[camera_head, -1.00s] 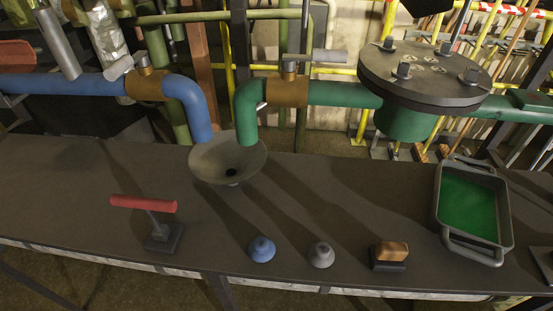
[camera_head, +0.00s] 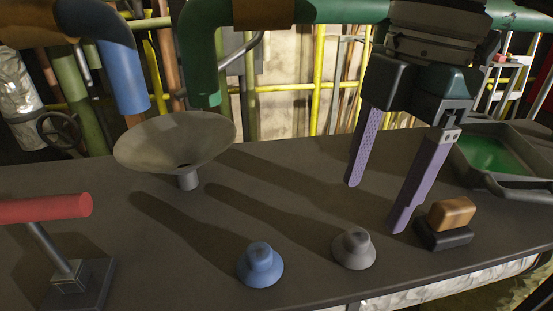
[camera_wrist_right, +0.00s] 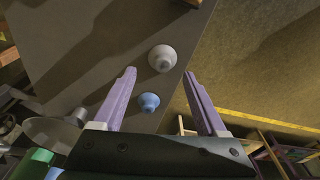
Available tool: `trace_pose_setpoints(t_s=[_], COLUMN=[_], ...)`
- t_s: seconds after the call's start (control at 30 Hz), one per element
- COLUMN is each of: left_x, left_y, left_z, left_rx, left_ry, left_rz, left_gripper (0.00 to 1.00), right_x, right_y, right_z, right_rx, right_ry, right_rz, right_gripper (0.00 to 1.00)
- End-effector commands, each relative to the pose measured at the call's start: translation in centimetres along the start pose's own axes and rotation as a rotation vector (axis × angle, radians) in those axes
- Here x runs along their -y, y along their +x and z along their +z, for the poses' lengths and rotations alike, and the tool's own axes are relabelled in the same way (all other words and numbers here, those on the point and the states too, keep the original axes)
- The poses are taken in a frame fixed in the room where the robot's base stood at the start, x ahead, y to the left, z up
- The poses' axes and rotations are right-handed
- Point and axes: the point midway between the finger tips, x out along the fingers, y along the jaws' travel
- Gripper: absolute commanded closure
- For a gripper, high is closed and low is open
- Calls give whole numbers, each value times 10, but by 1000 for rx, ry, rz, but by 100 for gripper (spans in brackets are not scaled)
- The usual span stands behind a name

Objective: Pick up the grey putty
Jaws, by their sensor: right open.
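The grey putty (camera_head: 354,248) is a small rounded lump with a knob on top, standing on the dark table near its front edge. It also shows in the right wrist view (camera_wrist_right: 162,58), beyond and between the open fingers. My right gripper (camera_head: 378,208) is open and empty, fingers pointing down, above the table behind the grey putty and apart from it. In the right wrist view the right gripper (camera_wrist_right: 160,82) has its two purple fingers spread wide. The similar blue putty (camera_head: 260,265) stands to the left of the grey one. My left gripper is not in view.
A brown block on a black base (camera_head: 447,224) stands right of the right fingers. A grey funnel (camera_head: 175,145) stands at the back left. A red-handled tool (camera_head: 45,208) stands at the left. A tray with green contents (camera_head: 490,155) is at the right. The table's middle is clear.

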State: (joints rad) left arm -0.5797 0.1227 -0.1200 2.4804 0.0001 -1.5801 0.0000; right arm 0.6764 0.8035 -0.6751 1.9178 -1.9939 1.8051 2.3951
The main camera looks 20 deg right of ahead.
Motion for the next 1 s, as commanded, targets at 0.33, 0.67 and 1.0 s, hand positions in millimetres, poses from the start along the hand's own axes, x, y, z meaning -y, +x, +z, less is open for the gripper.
trace_pose_setpoints(t_s=[0.33,0.67,1.0], left_x=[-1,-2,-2], left_y=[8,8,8], left_z=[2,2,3], left_rx=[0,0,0], left_ry=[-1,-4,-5], left_rz=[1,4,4], left_gripper=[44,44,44], right_x=[6,5,5], right_y=[50,56,56], right_z=[-4,-4,-4], right_rx=[-2,-2,-2], right_ry=[-3,-4,-4], right_rz=[-3,1,1], right_gripper=[25,26,65])
